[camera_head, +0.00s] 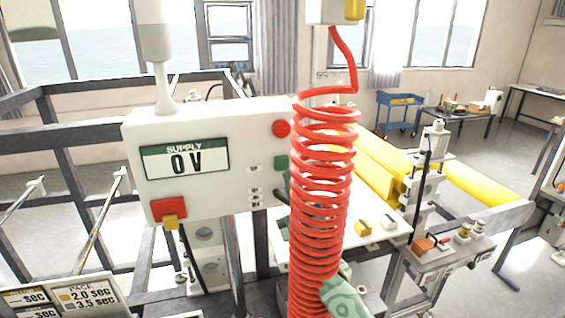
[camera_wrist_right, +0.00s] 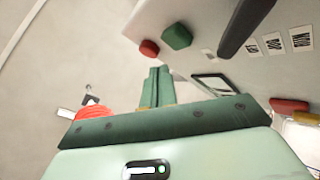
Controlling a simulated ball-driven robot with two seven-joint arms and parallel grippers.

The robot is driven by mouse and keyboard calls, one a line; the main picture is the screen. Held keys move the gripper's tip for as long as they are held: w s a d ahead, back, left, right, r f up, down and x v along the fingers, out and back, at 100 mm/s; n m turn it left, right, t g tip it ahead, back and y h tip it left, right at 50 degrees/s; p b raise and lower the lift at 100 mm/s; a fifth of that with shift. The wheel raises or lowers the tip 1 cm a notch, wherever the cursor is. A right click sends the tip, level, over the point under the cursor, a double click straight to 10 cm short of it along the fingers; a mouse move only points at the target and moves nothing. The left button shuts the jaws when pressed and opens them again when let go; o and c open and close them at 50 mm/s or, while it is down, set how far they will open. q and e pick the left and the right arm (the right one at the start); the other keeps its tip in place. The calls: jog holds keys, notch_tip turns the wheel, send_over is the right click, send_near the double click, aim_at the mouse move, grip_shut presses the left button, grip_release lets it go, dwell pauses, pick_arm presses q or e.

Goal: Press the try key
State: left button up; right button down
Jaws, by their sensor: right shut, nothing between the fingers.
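The white control box (camera_head: 225,150) has a display reading "SUPPLY 0 V". The right wrist view also shows the red button (camera_wrist_right: 149,48), the green key (camera_wrist_right: 177,36), a black lever (camera_wrist_right: 245,25) and several small labels. I cannot read which key is marked try. My right gripper (camera_wrist_right: 157,88) is shut and empty, its green fingers pointing toward the box, apparently short of the keys. In the head view the red coil largely hides it. My left gripper is not in view.
A red coiled hose (camera_head: 320,190) hangs in front of the box's right edge. A red switch (camera_head: 168,208) sits at the box's lower left. A pace sign (camera_head: 90,295) is at bottom left. Dark frame rails stand left; yellow rollers (camera_head: 480,185) lie right.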

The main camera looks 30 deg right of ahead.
jog(key=s, duration=0.3)
jog(key=shift+s+a+p, duration=0.1)
jog(key=shift+a+p, duration=0.25)
jog(key=shift+p, duration=0.05)
dwell(0.5)
